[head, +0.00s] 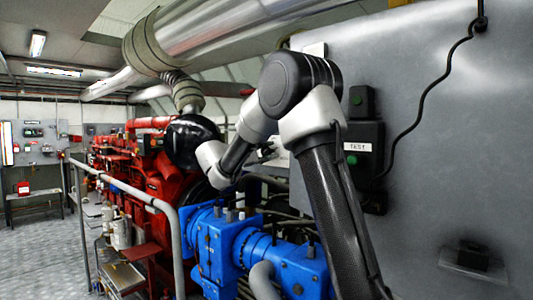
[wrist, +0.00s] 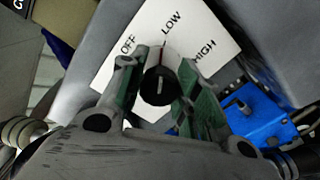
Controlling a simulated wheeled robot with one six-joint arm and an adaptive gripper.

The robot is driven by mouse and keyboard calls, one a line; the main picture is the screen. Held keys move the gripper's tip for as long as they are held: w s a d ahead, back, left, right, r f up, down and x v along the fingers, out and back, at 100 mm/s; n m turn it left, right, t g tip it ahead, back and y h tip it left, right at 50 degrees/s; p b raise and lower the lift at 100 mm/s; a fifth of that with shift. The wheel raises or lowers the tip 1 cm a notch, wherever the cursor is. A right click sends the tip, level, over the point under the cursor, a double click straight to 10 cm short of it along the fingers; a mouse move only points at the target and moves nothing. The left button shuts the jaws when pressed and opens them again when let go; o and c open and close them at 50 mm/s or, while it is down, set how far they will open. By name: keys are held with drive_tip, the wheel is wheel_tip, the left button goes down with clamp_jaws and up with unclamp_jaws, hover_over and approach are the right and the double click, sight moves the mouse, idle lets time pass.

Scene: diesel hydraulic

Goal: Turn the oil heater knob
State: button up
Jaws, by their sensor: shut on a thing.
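The pointer line is nearly upright in the picture, roughly toward LOW. My gripper (wrist: 160,88) has its two green-padded fingers on either side of the knob, shut on it. In the head view my arm reaches over to the side of the grey cabinet, and the knob cannot be made out there.
Blue machinery (head: 232,250) and a red engine (head: 155,180) stand below and beyond my arm. A grey rail (head: 150,200) runs along them. A large grey cabinet (head: 450,150) with a black TEST box (head: 363,150) and hanging cable fills the right. Open floor lies at left.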

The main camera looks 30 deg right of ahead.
drive_tip(key=shift+m, duration=0.5)
drive_tip(key=shift+f, duration=0.1)
drive_tip(key=o, duration=1.1)
drive_tip(key=shift+c, duration=0.2)
drive_tip(key=v, duration=1.2)
